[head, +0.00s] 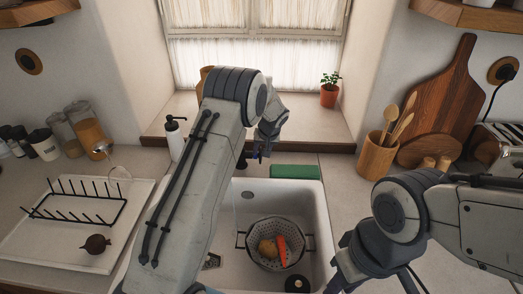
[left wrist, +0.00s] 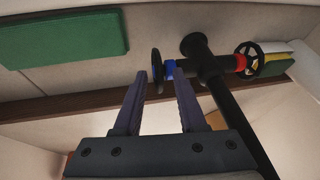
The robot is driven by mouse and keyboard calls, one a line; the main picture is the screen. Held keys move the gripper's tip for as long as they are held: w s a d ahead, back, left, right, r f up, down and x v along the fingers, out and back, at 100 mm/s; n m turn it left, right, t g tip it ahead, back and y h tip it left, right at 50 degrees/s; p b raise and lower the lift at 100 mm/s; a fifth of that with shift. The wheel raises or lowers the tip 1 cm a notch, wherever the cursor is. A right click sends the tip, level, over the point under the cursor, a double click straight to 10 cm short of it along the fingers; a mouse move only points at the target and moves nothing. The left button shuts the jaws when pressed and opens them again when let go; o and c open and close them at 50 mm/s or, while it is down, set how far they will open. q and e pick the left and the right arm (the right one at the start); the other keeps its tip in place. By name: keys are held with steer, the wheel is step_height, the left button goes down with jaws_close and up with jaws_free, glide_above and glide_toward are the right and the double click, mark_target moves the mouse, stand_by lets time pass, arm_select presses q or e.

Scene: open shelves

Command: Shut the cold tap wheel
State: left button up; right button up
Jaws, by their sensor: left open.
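The cold tap wheel (left wrist: 156,68) is a dark wheel seen nearly edge-on beside a blue collar (left wrist: 169,69) on the black tap (left wrist: 212,72). The hot wheel (left wrist: 252,62) with its red collar is at the tap's other end. My left gripper (left wrist: 160,75) is open, and the cold wheel shows in the gap between its fingertips; I cannot tell whether they touch it. In the head view my left gripper (head: 262,150) is behind the sink, and my arm hides most of the tap. My right gripper (head: 345,272) is low at the right; its fingers are unclear.
The white sink (head: 315,215) holds a colander (head: 262,262) with food. A green block (head: 295,172) lies at its back edge. A soap bottle (head: 175,140) stands left of my left arm, a drying rack (head: 75,205) further left. A utensil pot (head: 376,157) stands at the right.

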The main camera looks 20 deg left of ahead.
arm_select(q)
jaws_close()
steer(key=p, duration=0.1)
steer(key=r+p, duration=0.1)
steer(key=shift+w+a+g+p, duration=0.1)
steer(key=shift+w+g+p, duration=0.1)
steer(key=shift+g+p, duration=0.2)
steer(key=shift+w+f+g+p, duration=0.25)
steer(key=shift+g+p, duration=0.15)
steer(key=shift+g, duration=0.2)
steer(key=shift+w+a+g+h, duration=0.1)
steer(key=shift+w+g+h, duration=0.15)
steer(key=shift+g+h, duration=0.2)
jaws_free()
